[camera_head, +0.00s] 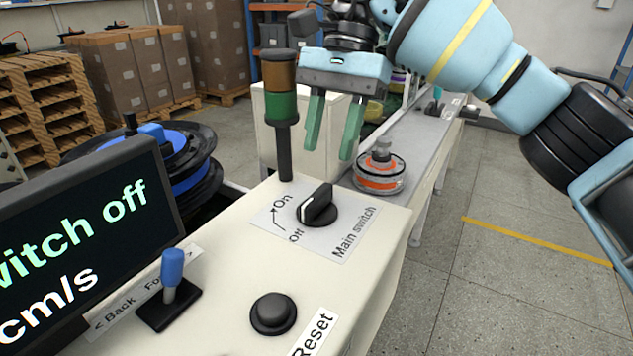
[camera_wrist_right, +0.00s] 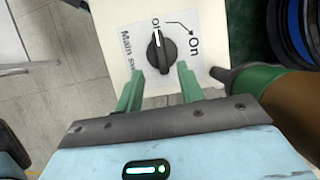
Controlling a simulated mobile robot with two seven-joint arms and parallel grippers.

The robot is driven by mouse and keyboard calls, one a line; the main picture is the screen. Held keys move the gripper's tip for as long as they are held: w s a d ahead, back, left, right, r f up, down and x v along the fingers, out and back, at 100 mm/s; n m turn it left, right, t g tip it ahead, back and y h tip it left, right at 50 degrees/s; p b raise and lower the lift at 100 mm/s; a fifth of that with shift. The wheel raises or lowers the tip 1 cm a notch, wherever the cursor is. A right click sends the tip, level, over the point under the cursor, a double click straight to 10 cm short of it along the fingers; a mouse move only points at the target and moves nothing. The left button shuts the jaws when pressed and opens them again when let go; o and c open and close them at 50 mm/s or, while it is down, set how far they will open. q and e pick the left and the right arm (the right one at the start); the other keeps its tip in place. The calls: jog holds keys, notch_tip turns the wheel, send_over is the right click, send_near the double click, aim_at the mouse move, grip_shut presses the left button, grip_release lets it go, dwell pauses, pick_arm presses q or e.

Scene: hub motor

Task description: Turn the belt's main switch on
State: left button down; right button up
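The main switch (camera_head: 317,206) is a black rotary knob on a white label plate marked On, Off and Main switch, on top of the cream control box (camera_head: 240,255). In the right wrist view the white line on the knob (camera_wrist_right: 160,52) points toward Off. The display (camera_head: 85,250) shows cut-off text reading "witch off". My right gripper (camera_head: 329,152) is above and beyond the knob, with its green fingers apart and empty. In the right wrist view the gripper's fingertips (camera_wrist_right: 161,70) straddle the knob's line, apparently not touching it. My left gripper is out of view.
A signal lamp post (camera_head: 281,105) stands right beside my right gripper. A blue-topped lever (camera_head: 172,270) and a black Reset button (camera_head: 273,313) are on the box's near part. The conveyor (camera_head: 430,135) with an orange-banded hub motor (camera_head: 380,172) lies behind. Open floor is at right.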

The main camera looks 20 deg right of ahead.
aim_at(317, 193)
jog(key=b+x, duration=0.1)
jog(key=x, duration=0.6)
jog(key=shift+w+a, duration=0.1)
grip_shut()
